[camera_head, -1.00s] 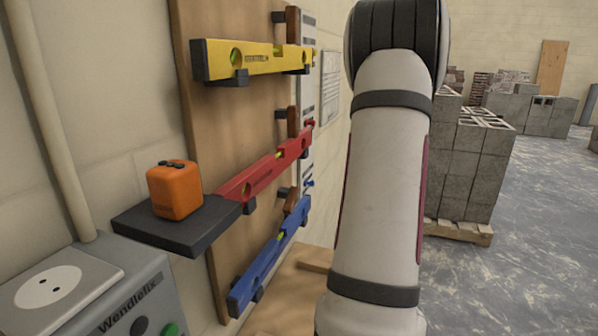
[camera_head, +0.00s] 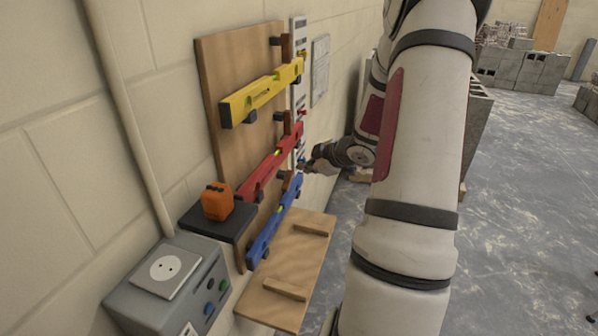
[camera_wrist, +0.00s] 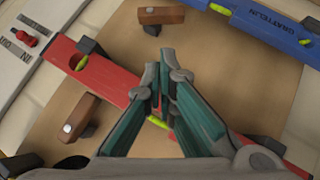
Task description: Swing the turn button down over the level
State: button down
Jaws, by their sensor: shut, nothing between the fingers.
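A wooden board (camera_head: 235,62) on the wall bears a yellow level (camera_head: 262,92), a red level (camera_head: 268,165) and a blue level (camera_head: 272,225). Brown wooden turn buttons sit by their right ends, one above the red level (camera_head: 287,120) and one above the blue level (camera_head: 292,181). In the wrist view, the button beside the red level (camera_wrist: 79,118) lies clear of that level's edge, and the other button (camera_wrist: 161,14) is near the blue level (camera_wrist: 270,25). My gripper (camera_head: 306,166) is shut and empty; its teal fingers (camera_wrist: 160,78) cover part of the red level (camera_wrist: 100,80).
An orange device (camera_head: 217,202) stands on a dark shelf (camera_head: 222,224) left of the levels. A grey box with a socket (camera_head: 165,285) and a wooden ledge (camera_head: 295,255) are below. A slotted pale strip (camera_head: 298,40) runs along the board's right side.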

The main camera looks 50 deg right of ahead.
jog(key=a, duration=0.1)
jog(key=b, duration=0.1)
send_over(288, 181)
jog(key=s+a, duration=0.3)
jog(key=a, duration=0.1)
notch_tip(288, 181, down, 5)
jog(key=shift+n, duration=0.3)
jog(key=shift+w+d+f, duration=0.2)
jog(key=shift+d+f, duration=0.2)
jog(key=shift+f, duration=0.25)
jog(key=shift+w+d+f, duration=0.2)
jog(key=shift+d+f, duration=0.15)
jog(key=shift+f, duration=0.3)
jog(key=shift+w+d+f, duration=0.2)
jog(key=shift+d+f, duration=0.2)
jog(key=shift+f, duration=0.25)
